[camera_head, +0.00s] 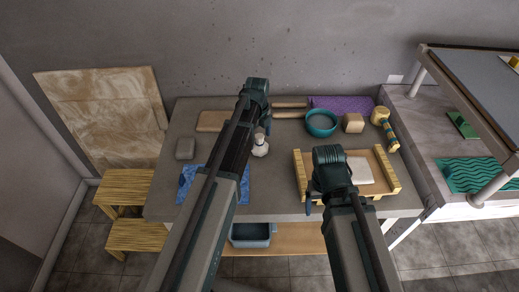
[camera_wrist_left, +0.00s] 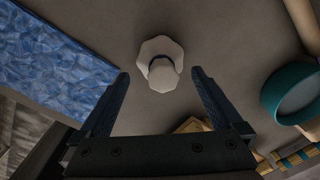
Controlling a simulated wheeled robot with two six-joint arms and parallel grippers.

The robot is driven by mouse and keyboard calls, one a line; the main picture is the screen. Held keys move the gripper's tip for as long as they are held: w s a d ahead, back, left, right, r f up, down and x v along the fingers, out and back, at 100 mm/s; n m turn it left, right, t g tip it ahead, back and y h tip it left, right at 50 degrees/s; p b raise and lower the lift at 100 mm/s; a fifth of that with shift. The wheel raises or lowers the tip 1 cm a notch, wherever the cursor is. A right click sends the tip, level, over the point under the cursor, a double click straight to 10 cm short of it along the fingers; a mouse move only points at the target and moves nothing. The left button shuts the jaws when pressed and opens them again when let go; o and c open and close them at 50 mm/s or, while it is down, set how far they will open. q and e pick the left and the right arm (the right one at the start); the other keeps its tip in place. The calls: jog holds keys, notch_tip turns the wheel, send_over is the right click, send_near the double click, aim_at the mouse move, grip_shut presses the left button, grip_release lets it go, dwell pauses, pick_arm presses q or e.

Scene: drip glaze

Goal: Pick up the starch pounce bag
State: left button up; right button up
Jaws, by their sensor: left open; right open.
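The starch pounce bag (camera_head: 260,145) is a small white bag with a dark band round its neck. It stands on the grey table, just right of my left arm. In the left wrist view the bag (camera_wrist_left: 160,62) lies ahead of the fingertips of my left gripper (camera_wrist_left: 160,75), roughly centred between them. That gripper is open and empty; its fingers do not touch the bag. In the head view my left gripper (camera_head: 266,122) is largely hidden behind its own wrist. My right gripper (camera_head: 309,200) is over the left side of the wooden tray, mostly hidden by its arm.
A blue patterned cloth (camera_head: 188,178) lies left of the bag. The wooden tray (camera_head: 393,175) lies at the front right. A grey block (camera_head: 185,148) is at the left.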

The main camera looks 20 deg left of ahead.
aim_at(260, 143)
pick_arm(q)
jog(key=shift+w+f+b, duration=0.15)
jog(key=shift+f+b, duration=1.2)
jog(key=shift+w+f+b, duration=0.1)
jog(key=shift+f+b, duration=1.2)
jog(key=shift+f, duration=0.05)
jog(key=shift+r, duration=0.15)
jog(key=shift+c, duration=0.2)
jog(key=c, duration=1.1)
jog(key=shift+r+p, duration=0.5)
jog(key=shift+p, duration=0.1)
notch_tip(260, 143, up, 3)
jog(key=p, duration=0.2)
jog(key=shift+f+p, duration=0.15)
jog(key=shift+p, duration=0.25)
jog(key=s+d, duration=0.2)
jog(key=s, duration=0.2)
jog(key=s+d+r, duration=0.1)
jog(key=s+d, duration=0.2)
jog(key=s, duration=0.2)
jog(key=s+d+p, duration=0.1)
jog(key=s+d, duration=0.2)
jog(key=s, duration=0.1)
jog(key=shift+s+d+r, duration=0.15)
jog(key=shift+s, duration=0.15)
